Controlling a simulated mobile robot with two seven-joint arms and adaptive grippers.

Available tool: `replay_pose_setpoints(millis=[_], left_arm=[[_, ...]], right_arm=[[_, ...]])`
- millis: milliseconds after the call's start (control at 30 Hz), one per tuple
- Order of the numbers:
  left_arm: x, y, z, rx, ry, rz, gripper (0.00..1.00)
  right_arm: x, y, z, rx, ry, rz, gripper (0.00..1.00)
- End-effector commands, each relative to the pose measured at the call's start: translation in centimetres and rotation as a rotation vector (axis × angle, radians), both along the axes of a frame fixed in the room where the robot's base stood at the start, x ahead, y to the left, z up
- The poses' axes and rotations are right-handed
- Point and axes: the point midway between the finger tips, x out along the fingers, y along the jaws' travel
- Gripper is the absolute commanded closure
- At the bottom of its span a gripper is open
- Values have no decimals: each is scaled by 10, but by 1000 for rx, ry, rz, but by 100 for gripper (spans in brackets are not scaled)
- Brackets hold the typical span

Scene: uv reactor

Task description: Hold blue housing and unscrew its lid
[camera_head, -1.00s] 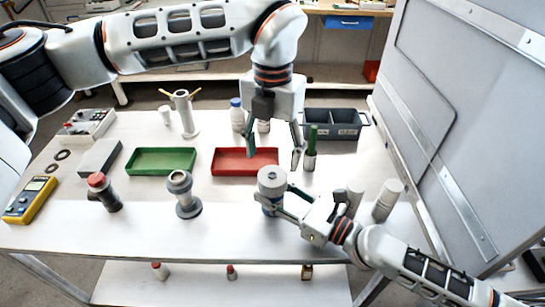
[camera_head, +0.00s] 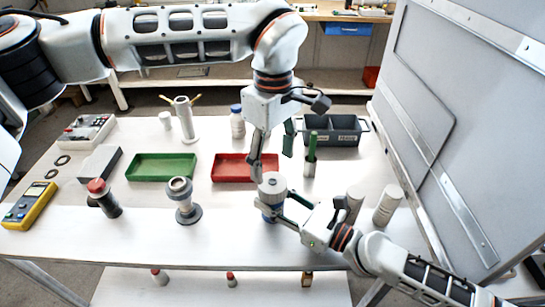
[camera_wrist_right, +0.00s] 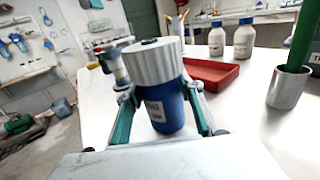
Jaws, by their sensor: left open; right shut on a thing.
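The blue housing (camera_head: 269,217) stands upright near the front middle of the table. Its ribbed grey lid (camera_head: 271,184) sits on top. In the right wrist view the blue body (camera_wrist_right: 167,110) with a white label is between the two fingers, below the lid (camera_wrist_right: 156,64). My right gripper (camera_head: 272,205) is shut on the blue housing from the right side. My left gripper (camera_head: 272,167) points down above and just behind the lid. Its fingers are spread apart with nothing between them. In the right wrist view the left gripper is not visible.
A red tray (camera_head: 232,170) and a green tray (camera_head: 161,168) lie behind. A grey holder with a green rod (camera_head: 311,155) and a dark bin (camera_head: 335,137) stand behind right. Two pale cylinders (camera_head: 387,206) stand right. A flanged fitting (camera_head: 183,202) stands left.

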Motion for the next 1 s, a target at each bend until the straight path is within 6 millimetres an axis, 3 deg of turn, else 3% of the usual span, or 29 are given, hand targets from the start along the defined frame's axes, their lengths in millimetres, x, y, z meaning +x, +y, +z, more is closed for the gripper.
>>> replay_pose_setpoints(millis=[600,800,1000], left_arm=[[1,1,1,0,2,-1062,39],[1,1,0,-1,2,-1224,39],[0,1,-11,-3,5,-1260,39]], right_arm=[[0,0,0,0,0,0,100],[0,0,0,0,0,0,100],[0,0,0,0,0,0,100]])
